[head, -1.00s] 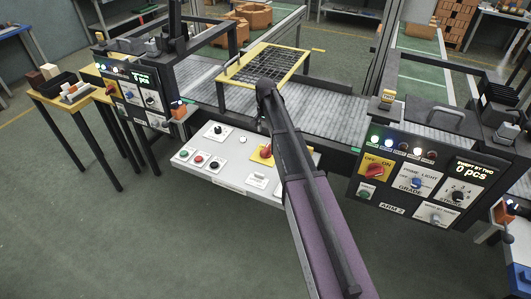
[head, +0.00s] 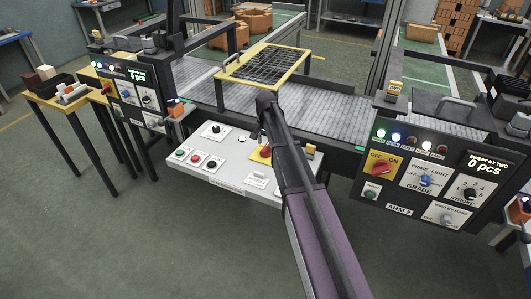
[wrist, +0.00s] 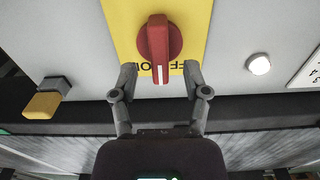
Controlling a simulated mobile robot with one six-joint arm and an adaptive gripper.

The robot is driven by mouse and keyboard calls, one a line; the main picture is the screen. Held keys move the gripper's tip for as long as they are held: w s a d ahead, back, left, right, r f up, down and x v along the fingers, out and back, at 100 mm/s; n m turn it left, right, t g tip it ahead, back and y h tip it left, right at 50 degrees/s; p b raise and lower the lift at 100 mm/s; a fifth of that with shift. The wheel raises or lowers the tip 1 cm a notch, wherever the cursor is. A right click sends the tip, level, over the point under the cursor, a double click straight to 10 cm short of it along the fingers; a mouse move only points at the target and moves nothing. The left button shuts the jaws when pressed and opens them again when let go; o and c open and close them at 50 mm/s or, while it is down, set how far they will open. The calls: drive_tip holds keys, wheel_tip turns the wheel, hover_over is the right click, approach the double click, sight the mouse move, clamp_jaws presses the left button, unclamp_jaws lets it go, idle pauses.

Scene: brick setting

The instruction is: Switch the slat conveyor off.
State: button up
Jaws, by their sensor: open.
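A red rotary knob (wrist: 158,45) sits on a yellow plate (wrist: 193,20) with upside-down OFF/ON lettering in the wrist view. The knob's grip bar runs up and down in that picture; I cannot tell which word it selects. In the head view the red knob (head: 267,150) is on the white sloped panel (head: 210,172) in front of the slat conveyor (head: 335,122), partly behind my arm. My gripper (wrist: 160,70) is open, its fingertips on either side of the knob's lower end, with gaps visible. It also shows above the panel in the head view (head: 261,135).
A yellow-capped switch (wrist: 43,103) is left of the plate. Right, the ARM 2 box (head: 425,175) has its own red OFF/ON knob (head: 380,167). A yellow-framed grid (head: 268,65) stands over the conveyor.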

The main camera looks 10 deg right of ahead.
sight(266, 146)
drive_tip(key=shift+f+b, duration=1.4)
drive_tip(key=shift+f, duration=0.3)
clamp_jaws()
